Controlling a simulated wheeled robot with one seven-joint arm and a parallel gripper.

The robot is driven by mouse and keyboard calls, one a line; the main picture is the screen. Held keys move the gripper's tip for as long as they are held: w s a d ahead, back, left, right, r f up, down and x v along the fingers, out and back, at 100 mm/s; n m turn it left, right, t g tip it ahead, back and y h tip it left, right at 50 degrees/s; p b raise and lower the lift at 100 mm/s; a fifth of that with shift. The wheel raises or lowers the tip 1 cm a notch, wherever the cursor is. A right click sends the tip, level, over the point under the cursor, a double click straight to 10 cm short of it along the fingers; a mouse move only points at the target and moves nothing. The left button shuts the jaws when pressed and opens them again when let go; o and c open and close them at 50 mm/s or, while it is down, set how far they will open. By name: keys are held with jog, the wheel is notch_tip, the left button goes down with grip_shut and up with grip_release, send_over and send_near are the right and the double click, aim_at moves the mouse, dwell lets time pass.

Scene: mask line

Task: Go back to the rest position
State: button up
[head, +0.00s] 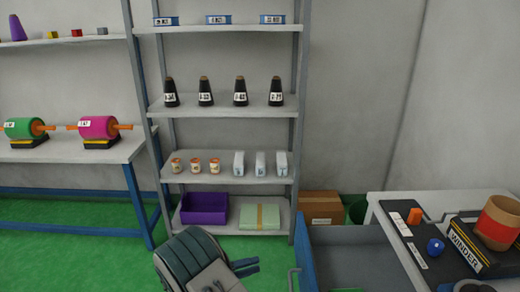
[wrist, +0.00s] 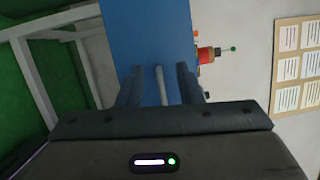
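My gripper (head: 246,267) is low in the front middle of the head view, its fingers pointing right. In the wrist view my gripper (wrist: 160,88) has its two dark fingers apart, with nothing gripped between them. A grey bar handle (wrist: 160,84) on a blue panel (wrist: 138,30) shows in the gap between the fingers. In the head view this handle (head: 293,281) is on the blue front of an open drawer (head: 350,252), a little right of the fingertips and apparently clear of them.
A white worktop (head: 400,203) with a winder (head: 470,245) stands at the right. A shelf rack (head: 225,105) holds cones, small jars, white packs and a purple bin (head: 204,208). A bench (head: 70,150) with two rolls is at left. Green floor (head: 80,255) is open at front left.

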jog(key=s+d+r+m+g+y+p, duration=0.3)
jog(key=s+d+r+m+g+y, duration=0.1)
jog(key=d+r+m, duration=0.4)
jog(key=s+d+r+m+g+y+p, duration=0.3)
jog(key=s+d+r+m+g+y, duration=0.15)
jog(key=d+r+m, duration=0.4)
jog(key=s+r+m+t+y+p, duration=0.3)
jog(key=s+r+m, duration=0.3)
jog(key=m, duration=0.5)
jog(key=s+d+r+m+t+y+p, duration=0.1)
jog(key=s+r+m+t+y+p, duration=0.2)
jog(key=s+r+m+y, duration=0.3)
notch_tip(320, 180, up, 4)
jog(key=s+m+p, duration=0.1)
jog(key=m, duration=0.4)
jog(key=shift+d+p, duration=0.2)
jog(key=shift+p, duration=0.1)
jog(key=shift+r+y, duration=0.1)
jog(key=shift+y, duration=0.15)
